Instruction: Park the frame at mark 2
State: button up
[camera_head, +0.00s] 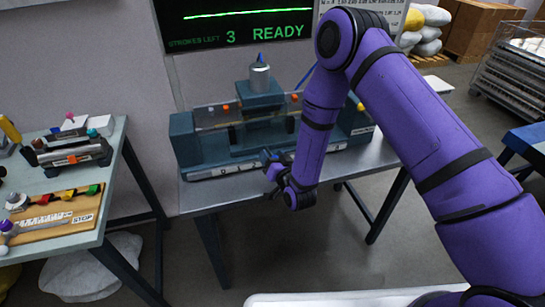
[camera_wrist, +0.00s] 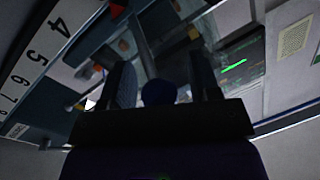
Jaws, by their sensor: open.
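A teal frame (camera_head: 260,97) carrying a grey cylinder with a blue tip stands near the middle of a long bench device (camera_head: 185,140) with teal end blocks. A pale number strip (camera_head: 210,172) runs along the device's front edge; its digits are too small to read in the head view. In the wrist view the strip (camera_wrist: 38,50) shows 4, 5, 6 and more. My gripper (camera_head: 270,166) is open in front of the device, near the strip and below the frame. In the wrist view its two dark fingers (camera_wrist: 165,80) stand apart, with a dark round knob between them.
A screen (camera_head: 235,22) reads "STROKES LEFT 3" and "READY". A side table (camera_head: 60,238) at the left holds several small parts and a wooden board marked "STOP". Small orange and red pieces sit along the device. A wire cart (camera_head: 510,75) stands at the right.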

jog(key=shift+c, duration=0.2)
grip_shut()
jog(key=shift+s+a, duration=0.3)
jog(key=shift+a, duration=0.65)
jog(key=shift+s+a, duration=0.25)
jog(key=shift+a, duration=0.7)
jog(key=shift+s+a, duration=0.3)
jog(key=shift+a, duration=0.65)
jog(key=shift+o, duration=0.2)
grip_release()
jog(key=shift+a, duration=0.2)
jog(key=shift+d, duration=0.1)
jog(key=v, duration=1)
jog(key=shift+s+d, duration=0.2)
jog(key=shift+s, duration=0.15)
